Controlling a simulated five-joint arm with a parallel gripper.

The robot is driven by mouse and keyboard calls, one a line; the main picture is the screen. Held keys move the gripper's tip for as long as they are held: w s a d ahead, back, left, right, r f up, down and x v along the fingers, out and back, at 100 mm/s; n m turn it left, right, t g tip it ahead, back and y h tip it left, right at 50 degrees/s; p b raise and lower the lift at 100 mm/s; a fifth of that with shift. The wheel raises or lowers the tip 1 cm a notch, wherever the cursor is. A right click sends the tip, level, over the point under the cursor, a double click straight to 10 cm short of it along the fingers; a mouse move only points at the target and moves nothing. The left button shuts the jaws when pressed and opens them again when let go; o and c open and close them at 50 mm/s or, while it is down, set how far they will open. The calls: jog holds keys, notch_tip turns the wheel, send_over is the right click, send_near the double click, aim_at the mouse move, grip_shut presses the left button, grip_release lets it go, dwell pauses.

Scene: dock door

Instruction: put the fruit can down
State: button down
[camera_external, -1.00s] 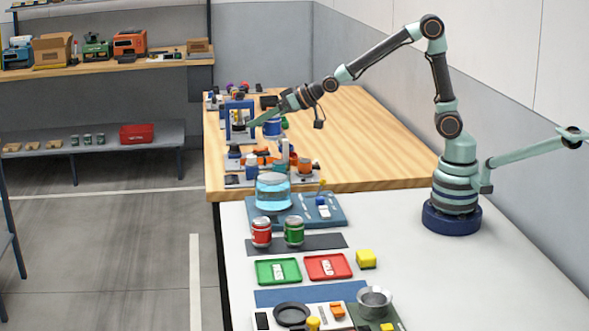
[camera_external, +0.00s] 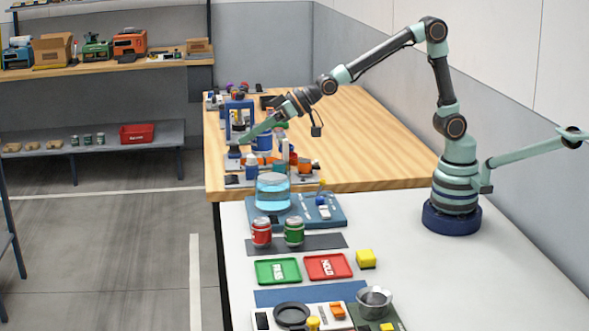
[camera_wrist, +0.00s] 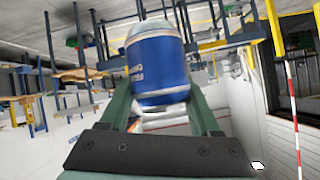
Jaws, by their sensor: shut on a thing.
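A blue can with a pale rim and white lettering, taken as the fruit can (camera_wrist: 157,70), fills the middle of the wrist view. The lettering is too blurred to read. My gripper (camera_external: 251,135) is shut on it, with one green finger on each side in the wrist view. In the external view, the blue can (camera_external: 263,143) is partly hidden by a finger, among the items on the wooden table. I cannot tell whether its base touches anything.
The wooden table (camera_external: 350,140) has a cluster of small items around the gripper and a clear right side. Nearer are a clear blue container (camera_external: 272,192), red (camera_external: 261,233) and green (camera_external: 294,232) cans on a dark mat, and green (camera_external: 278,271) and red (camera_external: 327,266) trays.

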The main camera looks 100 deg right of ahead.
jog(key=s+a+f+n+y, duration=0.1)
jog(key=a+f+n+y, duration=0.1)
jog(key=a, duration=0.5)
jog(key=s+a+f+n+y, duration=0.1)
jog(key=a+f, duration=0.2)
jog(key=a, duration=0.4)
send_over(267, 274)
jog(key=shift+g, duration=0.3)
notch_tip(267, 274, down, 15)
jog(key=shift+r, duration=0.1)
jog(key=shift+f, duration=2.25)
jog(key=shift+c, duration=0.5)
grip_release()
jog(key=shift+f, duration=0.1)
